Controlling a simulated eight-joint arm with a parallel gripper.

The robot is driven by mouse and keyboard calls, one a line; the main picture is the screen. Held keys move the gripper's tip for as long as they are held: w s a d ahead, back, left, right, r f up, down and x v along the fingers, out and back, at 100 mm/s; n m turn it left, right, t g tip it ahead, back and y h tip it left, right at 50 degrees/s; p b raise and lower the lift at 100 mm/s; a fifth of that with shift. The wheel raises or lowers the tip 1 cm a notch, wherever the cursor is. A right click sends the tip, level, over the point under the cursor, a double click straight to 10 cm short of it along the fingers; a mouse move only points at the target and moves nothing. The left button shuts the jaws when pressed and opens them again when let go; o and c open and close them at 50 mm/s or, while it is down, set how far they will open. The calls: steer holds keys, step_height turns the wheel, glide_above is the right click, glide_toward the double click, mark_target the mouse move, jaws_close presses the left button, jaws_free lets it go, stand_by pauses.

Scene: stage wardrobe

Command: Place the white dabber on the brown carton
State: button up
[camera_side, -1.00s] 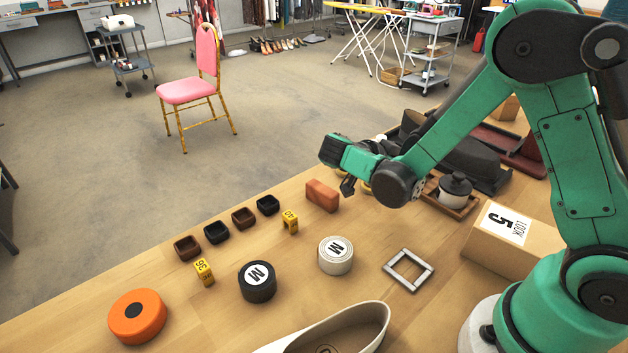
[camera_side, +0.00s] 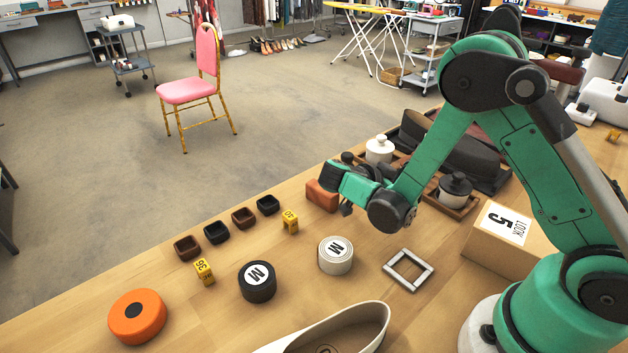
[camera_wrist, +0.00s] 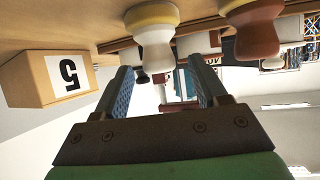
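The white dabber (camera_wrist: 153,45), with a pale handle and yellow pad, shows in the wrist view, which sees the table at the top. Its handle appears between my fingertips in that picture; I cannot tell how near it is. In the side view it is hidden behind my arm. The brown carton (camera_side: 485,245), labelled LOOK 5, stands at the right beside my base and also shows in the wrist view (camera_wrist: 30,82). My gripper (camera_wrist: 158,66) is open with nothing clasped; in the side view it (camera_side: 343,184) is low over the table near the brick-coloured block.
A reddish-brown dabber (camera_wrist: 253,30) stands beside the white one. A brick-coloured block (camera_side: 318,196) lies by my gripper. Behind are a white lidded pot (camera_side: 380,150) and a dark lidded pot (camera_side: 455,187). A square frame (camera_side: 408,270) lies before the carton.

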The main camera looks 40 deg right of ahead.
steer(key=shift+a+f, duration=0.1)
steer(key=shift+a, duration=0.05)
steer(key=v, duration=0.4)
steer(key=shift+w+a+r, duration=0.1)
steer(key=shift+a+r, duration=0.15)
steer(key=shift+a, duration=0.1)
steer(key=shift+w+a+r+n, duration=0.1)
steer(key=shift+a+r+n, duration=0.1)
steer(key=shift+r+n, duration=0.1)
steer(key=shift+w+r+n+t+y, duration=0.1)
steer(key=shift+r+n+t+y, duration=0.25)
steer(key=shift+n, duration=0.25)
steer(key=s+a+r+n+t+y, duration=0.1)
steer(key=a+r+n+t+y, duration=0.1)
steer(key=n+y, duration=0.3)
steer(key=s+a+r+n+t+y, duration=0.2)
steer(key=a+r+n+t+y, duration=0.1)
steer(key=n, duration=0.8)
steer(key=shift+s+a+r+n+t+y, duration=0.2)
steer(key=shift+a+r+n+t+y, duration=0.1)
steer(key=shift+r+t+y, duration=0.65)
steer(key=shift+o, duration=0.5)
steer(key=shift+s+a+r+n+t+y, duration=0.1)
steer(key=shift+a+n+t+y, duration=0.2)
steer(key=shift+n+t, duration=0.2)
steer(key=shift+s+a+r+n+t+y, duration=0.15)
steer(key=shift+a+n+t+y, duration=0.05)
steer(key=shift+n+t+y, duration=0.25)
